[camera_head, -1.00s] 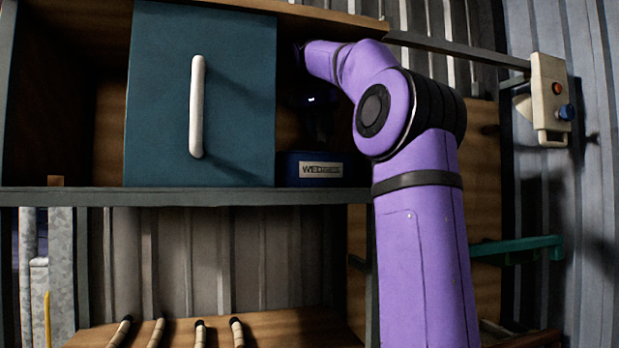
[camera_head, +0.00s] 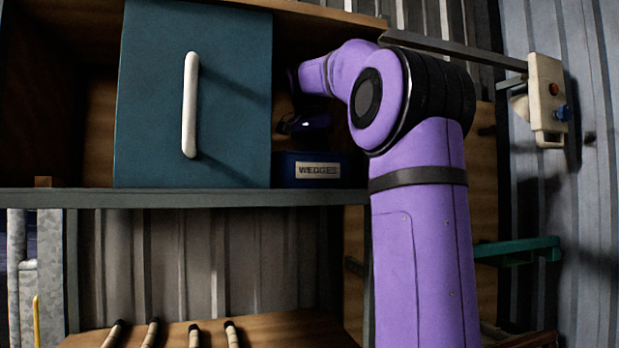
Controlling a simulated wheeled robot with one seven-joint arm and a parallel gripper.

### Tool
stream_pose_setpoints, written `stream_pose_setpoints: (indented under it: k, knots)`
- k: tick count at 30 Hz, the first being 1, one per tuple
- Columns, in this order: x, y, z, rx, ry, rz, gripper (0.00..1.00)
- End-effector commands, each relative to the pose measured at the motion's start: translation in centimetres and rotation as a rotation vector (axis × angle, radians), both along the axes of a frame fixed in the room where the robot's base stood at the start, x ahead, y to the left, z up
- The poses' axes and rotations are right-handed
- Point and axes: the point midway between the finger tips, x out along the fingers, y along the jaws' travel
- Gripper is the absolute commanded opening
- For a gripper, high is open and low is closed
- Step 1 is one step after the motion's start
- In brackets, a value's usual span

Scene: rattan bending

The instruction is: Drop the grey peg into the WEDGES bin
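The WEDGES bin (camera_head: 318,171) is a dark blue box with a pale label, standing on the shelf to the right of the teal door panel. My purple arm reaches into the shelf opening above the bin. The grey peg cannot be made out.
The teal sliding door (camera_head: 193,95) with a white handle covers the middle of the cabinet. The shelf edge (camera_head: 180,198) runs below. Several rattan rods (camera_head: 193,335) lie on the lower board. A switch box (camera_head: 547,100) hangs at the right wall.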

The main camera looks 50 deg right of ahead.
Motion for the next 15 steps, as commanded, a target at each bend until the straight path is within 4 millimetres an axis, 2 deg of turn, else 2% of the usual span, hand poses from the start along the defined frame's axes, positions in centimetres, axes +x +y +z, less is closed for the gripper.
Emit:
stream_pose_setpoints:
  k: [9,10,13,15]
  knots:
    - [0.02,0.01,-0.21,0.000,-0.001,0.000,0.14]
    - [0.02,0.01,-0.20,0.000,-0.001,0.000,0.43]
    - [0.01,0.01,-0.20,0.000,0.000,0.000,0.66]
    - [0.01,0.01,-0.20,0.000,0.000,0.000,0.66]
